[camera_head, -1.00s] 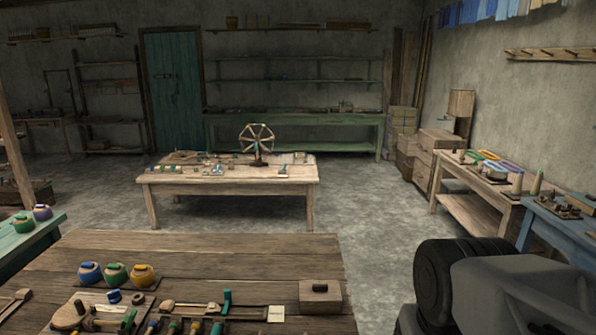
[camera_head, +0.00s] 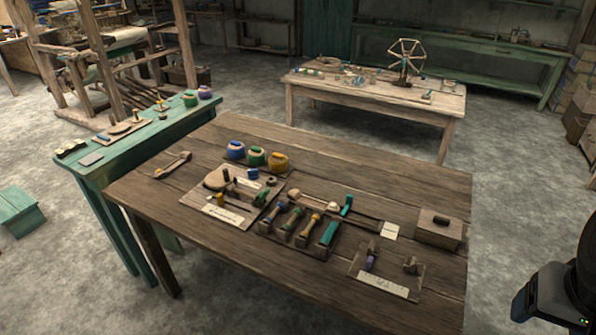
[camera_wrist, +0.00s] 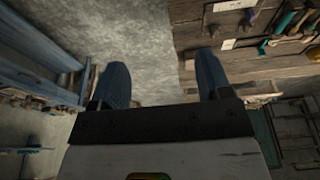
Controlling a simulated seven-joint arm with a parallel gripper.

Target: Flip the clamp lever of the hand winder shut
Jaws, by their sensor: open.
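My gripper (camera_wrist: 163,84) is open and empty in the wrist view, its two dark blue fingers wide apart above the grey floor. A board with a rounded wooden device (camera_head: 216,179) lies on the near brown table in the head view. A small blue knob (camera_head: 253,174) sits beside it. A wooden spoked wheel on a stand (camera_head: 403,57) is on the far table. I cannot tell which of these is the hand winder, and no clamp lever can be made out. My gripper is apart from the near table's things.
The brown table (camera_head: 400,175) carries three coloured pots (camera_head: 257,157), a tray of several handled tools (camera_head: 300,220), a wooden block (camera_head: 440,229) and a small board with a ruler strip (camera_head: 382,284). A green bench (camera_head: 115,170) adjoins on the left.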

